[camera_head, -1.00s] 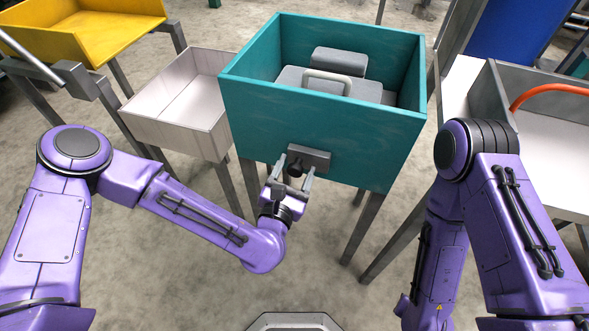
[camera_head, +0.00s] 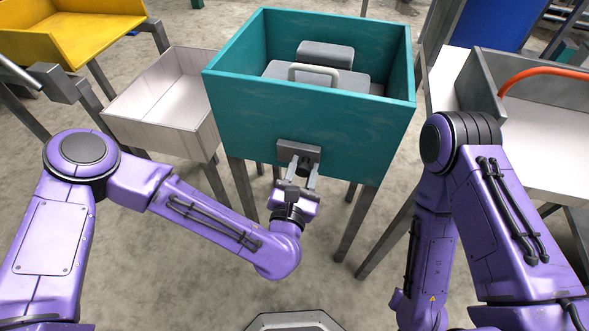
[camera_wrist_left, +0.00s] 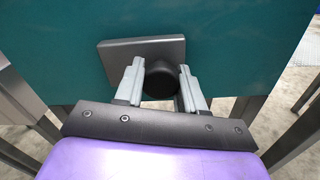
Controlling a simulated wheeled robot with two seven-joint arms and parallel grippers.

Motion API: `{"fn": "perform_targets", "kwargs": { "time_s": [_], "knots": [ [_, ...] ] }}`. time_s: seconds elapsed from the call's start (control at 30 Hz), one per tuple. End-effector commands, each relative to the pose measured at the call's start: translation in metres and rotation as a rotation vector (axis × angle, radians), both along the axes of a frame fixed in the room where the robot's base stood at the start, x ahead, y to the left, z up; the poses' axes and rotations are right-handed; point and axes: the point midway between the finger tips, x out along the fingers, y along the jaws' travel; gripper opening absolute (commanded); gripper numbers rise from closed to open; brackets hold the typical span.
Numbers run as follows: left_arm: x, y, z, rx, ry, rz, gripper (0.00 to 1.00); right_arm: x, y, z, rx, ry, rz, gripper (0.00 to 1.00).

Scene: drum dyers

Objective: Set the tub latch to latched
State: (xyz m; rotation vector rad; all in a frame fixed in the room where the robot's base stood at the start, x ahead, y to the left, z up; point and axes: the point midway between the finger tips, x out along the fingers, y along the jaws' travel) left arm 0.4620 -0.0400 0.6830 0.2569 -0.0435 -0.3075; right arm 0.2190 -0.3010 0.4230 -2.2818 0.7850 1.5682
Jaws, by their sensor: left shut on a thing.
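The teal tub (camera_head: 300,130) stands on legs at the centre of the head view. The tub latch is a grey plate (camera_head: 312,152) on its front wall with a dark round knob (camera_wrist_left: 168,82). My left gripper (camera_head: 301,170) is at the plate from the front, its two fingers on either side of the knob and shut on it. The fingers also show around the knob in the left wrist view (camera_wrist_left: 160,80). The fingers partly cover the knob. My right arm comes in at the right, but its gripper is not visible.
Inside the tub sits a grey block with a pale handle (camera_head: 315,74). A whitish tray (camera_head: 165,105) stands left of the tub, a yellow bin (camera_head: 90,30) beyond it. A pale table (camera_head: 540,130) with an orange hose (camera_head: 540,72) is at right. The floor in front is clear.

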Motion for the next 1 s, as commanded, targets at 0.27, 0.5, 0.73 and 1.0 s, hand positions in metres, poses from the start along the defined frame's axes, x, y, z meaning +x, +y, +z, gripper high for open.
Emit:
{"fn": "perform_targets", "kwargs": {
  "time_s": [0.27, 0.5, 0.73, 1.0],
  "knots": [
    [-0.003, -0.002, -0.003, 0.003, 0.005, -0.010, 0.65, 0.000, 0.000, 0.000, 0.000, 0.000, 0.000, 0.00],
    [-0.003, 0.000, -0.002, 0.002, 0.004, -0.005, 0.65, 0.000, 0.000, 0.000, 0.000, 0.000, 0.000, 0.00],
    [-0.040, 0.010, -0.003, 0.002, 0.004, -0.012, 0.65, 0.000, 0.000, -0.004, 0.000, 0.000, 0.000, 0.00],
    [-0.093, 0.027, -0.003, 0.003, 0.002, -0.013, 0.65, 0.000, 0.000, -0.013, 0.000, 0.000, 0.000, 0.00]
  ]
}}
